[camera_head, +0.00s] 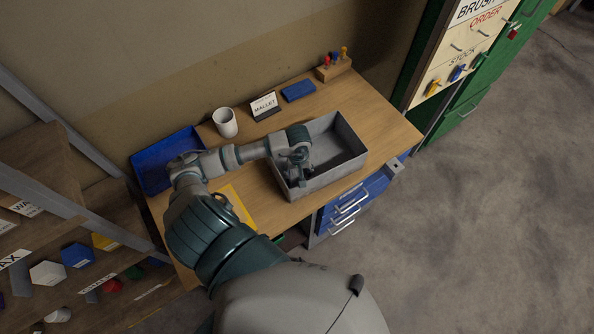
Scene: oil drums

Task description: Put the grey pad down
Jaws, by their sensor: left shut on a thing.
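My left gripper (299,163) reaches down inside the open grey box (347,166) on the wooden workbench (386,130). It is shut on the grey pad, which is mostly hidden by the fingers and hard to tell from the grey box. I cannot tell whether the pad touches the box floor. My right gripper is not in view.
A blue tray (150,172), white cup (225,122), MALLET sign (264,105), blue block (298,91) and a holder with coloured tools (333,68) stand around the box. A yellow sheet (238,203) lies near my arm. Bare bench shows right of the box.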

